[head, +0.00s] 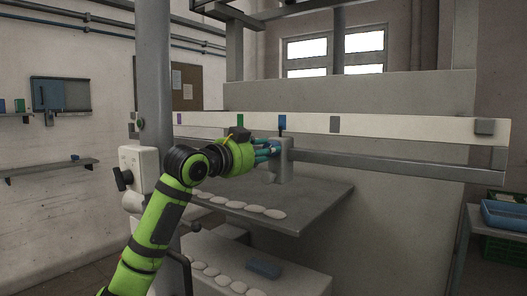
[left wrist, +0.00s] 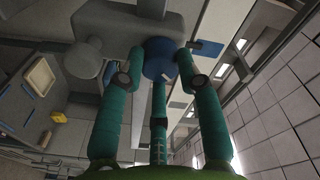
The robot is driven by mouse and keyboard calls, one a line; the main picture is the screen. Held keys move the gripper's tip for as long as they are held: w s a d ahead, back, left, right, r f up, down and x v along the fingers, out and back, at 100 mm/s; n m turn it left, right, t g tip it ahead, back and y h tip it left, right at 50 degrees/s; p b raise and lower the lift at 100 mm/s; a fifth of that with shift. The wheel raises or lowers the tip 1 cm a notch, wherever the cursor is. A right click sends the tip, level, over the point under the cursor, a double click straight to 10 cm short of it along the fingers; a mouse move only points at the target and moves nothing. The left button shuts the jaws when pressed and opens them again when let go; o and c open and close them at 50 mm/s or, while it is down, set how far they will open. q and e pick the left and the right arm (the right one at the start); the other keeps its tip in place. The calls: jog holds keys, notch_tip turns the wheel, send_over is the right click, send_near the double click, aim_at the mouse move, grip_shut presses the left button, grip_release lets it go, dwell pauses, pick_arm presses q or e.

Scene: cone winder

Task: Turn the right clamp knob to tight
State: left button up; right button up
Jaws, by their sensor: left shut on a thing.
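A blue round clamp knob (left wrist: 158,56) shows in the left wrist view, on the grey clamp body (left wrist: 118,22). My left gripper (left wrist: 158,70) has its teal fingers shut around the knob, with a finger on each side and one from below. In the head view the same gripper (head: 270,150) reaches the left side of the clamp body (head: 284,162), which hangs at the pale rail; the fingers hide the knob there. A small pale mark shows on the knob's lower edge; I cannot tell its setting. My right gripper is in neither view.
The long pale rail (head: 400,127) carries colored tags, with a blue tag (head: 282,122) above the clamp. Below is a grey shelf (head: 320,205) with white discs. A white box with a black knob (head: 123,178) stands left. A blue tray (head: 503,214) is far right.

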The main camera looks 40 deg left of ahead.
pick_arm(q)
jog(key=shift+s+r+n, duration=0.1)
jog(key=shift+r+n, duration=0.15)
jog(key=shift+n, duration=0.15)
jog(key=n, duration=0.7)
jog(key=shift+a+n+t, duration=0.1)
jog(key=shift+n+t, duration=0.2)
jog(key=shift+t, duration=0.1)
jog(key=n, duration=0.3)
jog(key=shift+n+y, duration=0.7)
jog(key=shift+n, duration=1.8)
jog(key=o, duration=1.2)
jog(key=shift+c, duration=0.2)
jog(key=shift+f, duration=0.1)
